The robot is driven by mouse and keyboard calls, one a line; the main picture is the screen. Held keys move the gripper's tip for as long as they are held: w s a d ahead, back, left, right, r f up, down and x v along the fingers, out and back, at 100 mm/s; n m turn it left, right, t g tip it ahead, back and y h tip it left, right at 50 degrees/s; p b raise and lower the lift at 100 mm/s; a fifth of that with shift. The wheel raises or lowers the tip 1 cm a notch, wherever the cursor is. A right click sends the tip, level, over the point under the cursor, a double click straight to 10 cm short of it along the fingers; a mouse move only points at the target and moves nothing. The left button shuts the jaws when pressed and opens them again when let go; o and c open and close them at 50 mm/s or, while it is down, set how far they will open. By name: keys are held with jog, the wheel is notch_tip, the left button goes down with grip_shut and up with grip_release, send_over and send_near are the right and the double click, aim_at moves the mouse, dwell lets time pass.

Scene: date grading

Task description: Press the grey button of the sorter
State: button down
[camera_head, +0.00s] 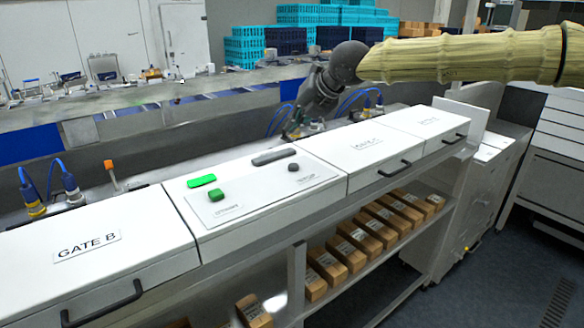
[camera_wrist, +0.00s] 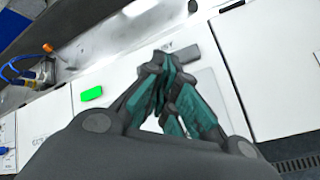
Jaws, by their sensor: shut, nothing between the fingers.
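The grey button (camera_head: 293,167) is a small dark round knob on the right part of the sorter's white control panel (camera_head: 250,193). A green button (camera_head: 217,194) stands to its left on the same panel. My gripper (camera_head: 290,134) is shut and empty. In the head view it appears above and behind the panel, past the grey button and apart from it. In the wrist view the teal fingers (camera_wrist: 172,92) are closed together over the panel, and I cannot make out the grey button there.
A lit green bar (camera_head: 202,181) and a dark grey bar (camera_head: 273,158) lie along the panel's back; they also show in the wrist view. White lids with black handles (camera_head: 395,167) flank the panel. Cardboard boxes (camera_head: 366,240) fill the shelf below. Blue cables and fittings (camera_head: 70,182) stand behind.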

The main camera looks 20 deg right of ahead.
aim_at(297, 164)
jog(key=s+f+b, duration=0.1)
jog(key=f+b, duration=0.2)
jog(key=shift+s+d, duration=0.15)
jog(key=shift+s, duration=0.25)
jog(key=shift+w+f+b, duration=0.25)
jog(key=shift+f+b, duration=0.1)
jog(key=shift+f, duration=0.25)
jog(key=shift+w+f+b, duration=0.25)
jog(key=shift+f+b, duration=0.1)
jog(key=shift+f, duration=0.65)
jog(key=shift+s+f+b, duration=0.3)
jog(key=shift+f+b, duration=0.05)
jog(key=shift+b, duration=0.1)
jog(key=shift+w+f, duration=0.15)
jog(key=shift+w, duration=0.05)
jog(key=shift+s, duration=0.15)
jog(key=shift+f, duration=0.15)
